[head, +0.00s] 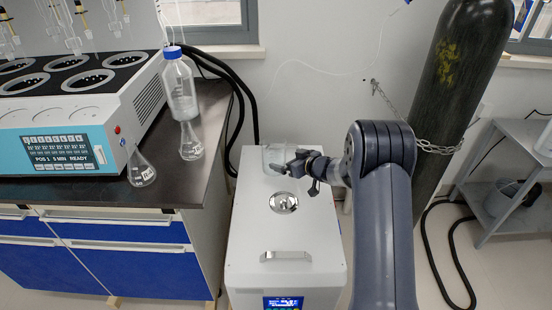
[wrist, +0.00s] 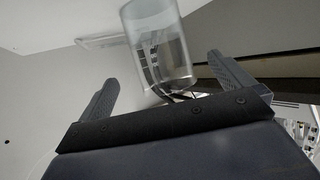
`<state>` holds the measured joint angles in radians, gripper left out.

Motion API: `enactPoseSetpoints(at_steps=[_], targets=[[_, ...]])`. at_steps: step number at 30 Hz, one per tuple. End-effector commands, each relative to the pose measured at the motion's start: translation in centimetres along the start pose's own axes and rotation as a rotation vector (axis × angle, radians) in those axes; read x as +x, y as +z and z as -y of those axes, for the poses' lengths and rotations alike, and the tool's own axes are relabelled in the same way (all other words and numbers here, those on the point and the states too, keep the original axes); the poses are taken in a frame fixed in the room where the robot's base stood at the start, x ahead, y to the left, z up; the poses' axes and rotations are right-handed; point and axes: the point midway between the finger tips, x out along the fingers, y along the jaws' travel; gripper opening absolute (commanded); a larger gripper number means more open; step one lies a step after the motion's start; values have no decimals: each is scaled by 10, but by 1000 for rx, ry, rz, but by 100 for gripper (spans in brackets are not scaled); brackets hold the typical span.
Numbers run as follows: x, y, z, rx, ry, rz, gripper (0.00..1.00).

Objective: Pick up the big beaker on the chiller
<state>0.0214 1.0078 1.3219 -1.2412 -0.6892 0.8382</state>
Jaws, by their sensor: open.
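The big beaker (head: 273,156) is clear glass and stands upright at the back of the white chiller's top (head: 256,223). My gripper (head: 290,168) is right at the beaker in the head view and covers part of it. In the wrist view the beaker (wrist: 157,42) appears beyond and between the two spread fingers (wrist: 160,85). The fingers are open and nothing is clamped. Whether a finger touches the glass cannot be told.
A round metal lid (head: 284,203) and a handle (head: 286,255) sit on the chiller top. Left is a dark bench (head: 180,165) with the distiller (head: 70,120), two flasks (head: 141,168) and a blue-capped bottle (head: 179,88). A chained gas cylinder (head: 452,80) stands right.

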Motion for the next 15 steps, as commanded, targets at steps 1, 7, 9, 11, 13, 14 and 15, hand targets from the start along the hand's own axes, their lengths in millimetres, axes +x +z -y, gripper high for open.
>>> enactPoseSetpoints(at_steps=[1,7,9,11,13,14,15], targets=[[8,2,0,-1,-1,1,100],[24,1,0,-1,1,1,100],[29,3,0,-1,1,1,100],[37,6,0,0,1,2,100],[48,8,0,-2,1,1,100],[53,10,0,-1,1,1,100],[58,9,0,0,1,1,100]])
